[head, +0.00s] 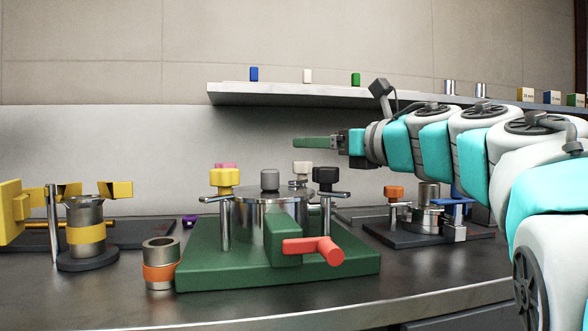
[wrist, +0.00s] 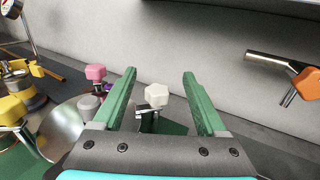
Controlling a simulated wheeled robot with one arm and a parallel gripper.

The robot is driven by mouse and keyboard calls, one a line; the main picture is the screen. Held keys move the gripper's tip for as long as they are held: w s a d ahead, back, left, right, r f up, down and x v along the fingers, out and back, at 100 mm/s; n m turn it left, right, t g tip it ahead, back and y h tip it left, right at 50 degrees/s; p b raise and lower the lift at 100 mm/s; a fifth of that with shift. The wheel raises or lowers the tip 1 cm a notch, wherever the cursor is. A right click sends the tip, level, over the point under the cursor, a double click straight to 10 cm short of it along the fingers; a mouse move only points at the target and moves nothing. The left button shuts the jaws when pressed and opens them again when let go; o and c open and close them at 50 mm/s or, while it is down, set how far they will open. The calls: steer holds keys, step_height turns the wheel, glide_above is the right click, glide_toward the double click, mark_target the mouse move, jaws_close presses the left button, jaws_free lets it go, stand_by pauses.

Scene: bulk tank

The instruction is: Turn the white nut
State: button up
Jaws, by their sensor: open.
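The white nut (head: 302,168) sits at the back of the round metal lid (head: 270,194) on the green base (head: 200,268). In the wrist view the white nut (wrist: 156,95) shows between my two green fingers, nearer the left one, with a metal bolt under it. My gripper (head: 318,143) is above the nut in the head view, with its fingers pointing left. In the wrist view my gripper (wrist: 160,72) is open, with nothing held. The nut's lower part is partly hidden in the head view.
A yellow nut (head: 224,177), a black nut (head: 326,175), a pink nut (wrist: 96,73) and a grey knob (head: 270,180) are close by. A red handle (head: 318,249) sticks out in front. An orange-handled fixture (head: 394,192) stands to the right. A shelf (head: 300,95) runs along the wall behind.

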mark_target(308, 164)
step_height(308, 164, down, 4)
steer(key=shift+a+f+b, duration=0.1)
steer(key=shift+f+b, duration=0.1)
steer(key=shift+b, duration=0.2)
steer(key=x, duration=0.5)
steer(key=shift+w+a+r, duration=0.15)
steer(key=shift+w, duration=0.05)
steer(key=shift+x, duration=1.05)
steer(key=shift+c, duration=0.2)
jaws_close()
